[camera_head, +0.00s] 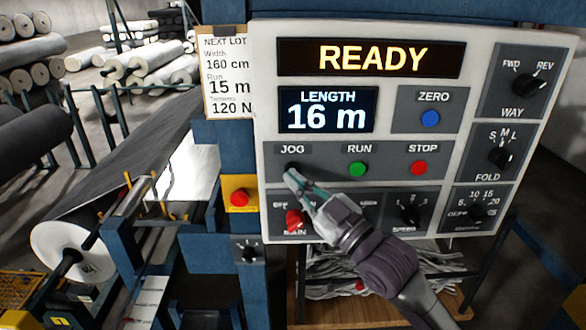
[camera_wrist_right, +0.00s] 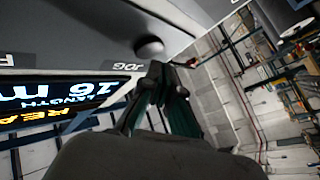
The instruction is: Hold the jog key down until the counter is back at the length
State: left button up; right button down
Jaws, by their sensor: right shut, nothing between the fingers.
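The control panel (camera_head: 389,78) fills the right of the head view. Its length counter (camera_head: 327,111) reads 16 m and the display above (camera_head: 368,59) reads READY. The lot card (camera_head: 227,75) gives Run 15 m. The dark round jog key (camera_head: 291,168) sits under the JOG label; it also shows in the wrist view (camera_wrist_right: 150,48). My right gripper (camera_head: 296,179) is shut and empty, its fingertips right at the jog key. In the wrist view the tips (camera_wrist_right: 165,78) are close beside the key; I cannot tell whether they touch it. The left gripper is out of view.
The green run button (camera_head: 357,169), red stop button (camera_head: 419,168) and blue zero button (camera_head: 430,118) are nearby. The way knob (camera_head: 527,86) points toward REV. A red knob (camera_head: 295,218) is beside my gripper, and a red stop button on yellow (camera_head: 239,198) is left.

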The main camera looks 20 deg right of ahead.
jog(key=shift+s, duration=0.15)
jog(key=shift+s+a+p, duration=0.15)
jog(key=shift+s+a, duration=0.1)
jog(key=shift+s, duration=0.5)
jog(key=shift+s+a+p, duration=0.15)
jog(key=shift+s+a, duration=0.05)
jog(key=shift+s, duration=0.6)
jog(key=shift+s+a+p, duration=0.15)
jog(key=shift+s+a, duration=0.1)
jog(key=shift+s, duration=0.5)
